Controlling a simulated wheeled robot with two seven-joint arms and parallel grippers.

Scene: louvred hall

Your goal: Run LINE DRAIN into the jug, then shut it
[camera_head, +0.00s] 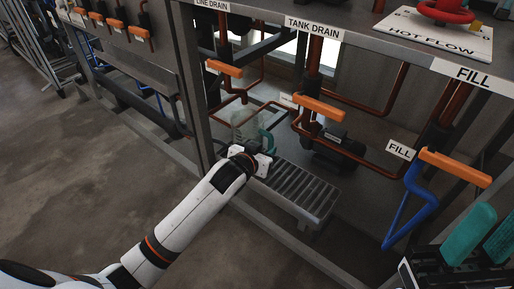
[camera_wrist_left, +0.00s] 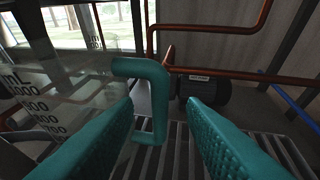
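The clear jug (camera_head: 246,124) with a teal handle (camera_head: 269,143) stands at the grey slatted stand, under the pipes. In the left wrist view the jug (camera_wrist_left: 62,100) shows volume marks, and its handle (camera_wrist_left: 155,98) stands ahead between my finger pads. My left gripper (camera_head: 264,153) is open beside the handle; the fingers (camera_wrist_left: 165,135) appear apart from it. The LINE DRAIN label (camera_head: 212,5) is above an orange lever (camera_head: 223,68), set crosswise to its pipe. No flow is visible. My right gripper (camera_head: 486,238) is open and empty at lower right.
The TANK DRAIN label (camera_head: 314,28) and its orange lever (camera_head: 318,109) are right of the jug. A FILL lever (camera_head: 455,167) and blue pipe (camera_head: 405,210) are further right. The slatted stand (camera_head: 308,188) is bare in front. A frame post (camera_head: 193,100) stands left of the jug.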

